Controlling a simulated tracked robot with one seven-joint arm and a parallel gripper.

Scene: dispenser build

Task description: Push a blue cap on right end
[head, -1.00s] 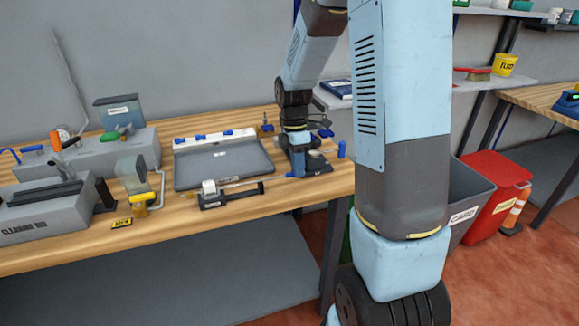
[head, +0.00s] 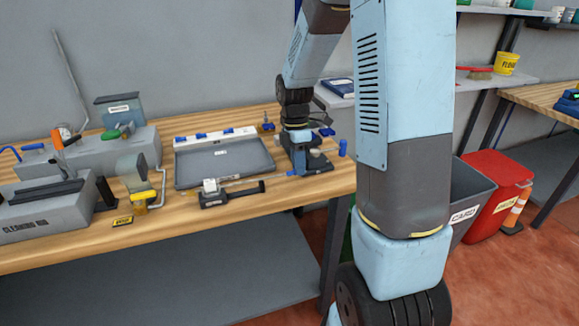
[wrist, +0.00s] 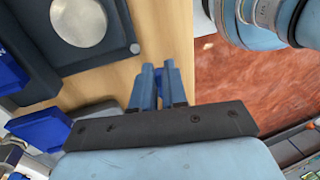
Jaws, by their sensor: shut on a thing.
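My gripper (wrist: 158,72) points down at the right part of the bench; its blue fingers are nearly together in the wrist view. In the head view a small blue piece (head: 293,173), apparently a blue cap, shows at the fingertips, low over the bench. A pale tube lies in a black holder (head: 213,199) left of my gripper. Its right end is too small to make out, and I cannot tell whether the cap touches it.
A grey tray (head: 222,165) lies behind the holder, with a white strip bearing several blue pieces along its back. A dark block with a silver disc (wrist: 80,20) stands close beside my gripper. Grey machines (head: 45,210) fill the bench's left. The bench's front edge is clear.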

